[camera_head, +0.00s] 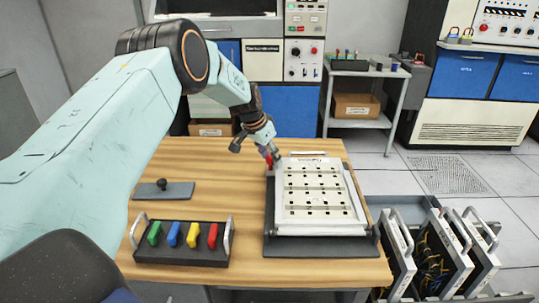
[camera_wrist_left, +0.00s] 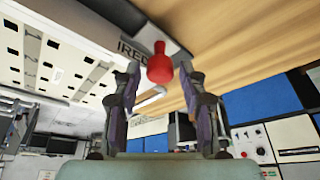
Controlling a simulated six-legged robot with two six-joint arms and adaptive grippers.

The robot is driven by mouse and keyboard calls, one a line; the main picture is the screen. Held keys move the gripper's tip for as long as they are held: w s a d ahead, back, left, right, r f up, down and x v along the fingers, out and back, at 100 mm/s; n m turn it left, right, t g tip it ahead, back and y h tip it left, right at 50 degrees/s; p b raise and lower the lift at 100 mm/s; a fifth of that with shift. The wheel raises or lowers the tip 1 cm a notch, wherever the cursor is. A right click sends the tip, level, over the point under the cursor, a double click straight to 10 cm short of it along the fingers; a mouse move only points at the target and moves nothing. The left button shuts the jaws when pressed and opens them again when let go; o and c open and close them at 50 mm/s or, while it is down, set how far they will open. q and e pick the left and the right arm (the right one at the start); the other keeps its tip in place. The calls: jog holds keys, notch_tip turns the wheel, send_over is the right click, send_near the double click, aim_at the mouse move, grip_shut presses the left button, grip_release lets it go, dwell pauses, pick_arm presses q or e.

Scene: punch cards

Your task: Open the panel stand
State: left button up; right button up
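The panel stand (camera_head: 267,215) is a dark base on the right half of the wooden table. A white panel (camera_head: 320,226) with rows of small dark holes lies on it. A red knob (camera_head: 268,161) stands at the panel's far left corner. My left gripper (camera_head: 271,150) is at this knob, reaching in from the back left. In the left wrist view, the red knob (camera_wrist_left: 160,66) lies between the two open fingertips (camera_wrist_left: 163,80), with a visible gap on the right side. I cannot tell whether the left finger touches it. My right gripper is out of view.
A dark tray (camera_head: 180,258) with green, blue, yellow and red pieces sits at the table's front left. A grey plate with a black knob (camera_head: 163,190) lies behind it. Handled card modules (camera_head: 440,255) stand right of the table. The table's middle is clear.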

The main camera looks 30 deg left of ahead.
pick_arm(q)
jog(key=shift+s+r, duration=0.1)
jog(key=shift+r, duration=0.05)
grip_shut()
jog(key=shift+a+r, duration=0.1)
dwell(0.3)
